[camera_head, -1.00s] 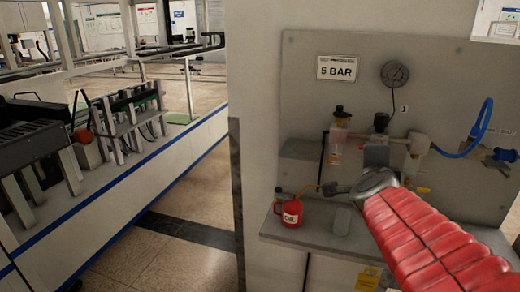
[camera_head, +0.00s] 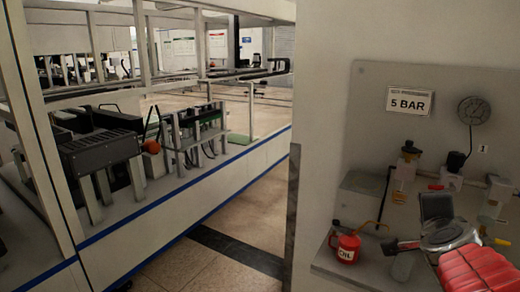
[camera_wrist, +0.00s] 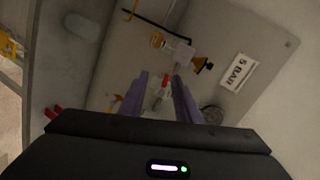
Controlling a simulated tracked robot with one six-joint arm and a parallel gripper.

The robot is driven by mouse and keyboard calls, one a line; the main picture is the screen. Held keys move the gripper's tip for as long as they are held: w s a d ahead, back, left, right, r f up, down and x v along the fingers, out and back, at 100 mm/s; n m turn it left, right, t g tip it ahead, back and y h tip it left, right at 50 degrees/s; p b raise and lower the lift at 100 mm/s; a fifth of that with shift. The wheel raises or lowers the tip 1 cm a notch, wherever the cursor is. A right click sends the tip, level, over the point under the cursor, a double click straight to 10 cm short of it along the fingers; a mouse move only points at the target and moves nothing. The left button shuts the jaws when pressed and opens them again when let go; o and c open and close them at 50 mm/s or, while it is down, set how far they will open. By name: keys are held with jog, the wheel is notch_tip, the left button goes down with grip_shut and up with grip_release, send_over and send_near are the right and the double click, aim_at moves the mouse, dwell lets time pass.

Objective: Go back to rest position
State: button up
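My gripper (camera_wrist: 160,78) shows in the wrist view as two purple fingers standing apart with a gap between them. Nothing looks held. A small red and white fitting shows in the gap, and I cannot tell how far beyond the fingertips it is. In the head view my arm in its red sleeve is at the lower right, in front of the wall panel (camera_head: 370,130); the fingers are not clear there. The "5 BAR" sign (camera_head: 409,101) is on the panel, and it also shows in the wrist view (camera_wrist: 238,72).
A red oil can (camera_head: 347,248) stands on the shelf (camera_head: 335,267) under the panel, left of my arm. A gauge (camera_head: 474,110) and air fittings (camera_head: 405,172) are on the panel. A long workbench (camera_head: 215,185) runs along the left, with open floor (camera_head: 205,270) between.

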jog(key=s+a+f+n+g+y, duration=0.35)
jog(key=a+f+n+y, duration=0.25)
jog(key=a+f+n, duration=0.6)
jog(key=s+a+f+n+g+y, duration=0.1)
jog(key=s+a+f+n+g, duration=0.1)
jog(key=s+a+n, duration=0.6)
jog(key=shift+s+a+n+g, duration=0.3)
jog(key=shift+s+a+g, duration=0.45)
jog(key=shift+s+a, duration=1.15)
jog(key=shift+o, duration=0.2)
jog(key=shift+s+d, duration=0.2)
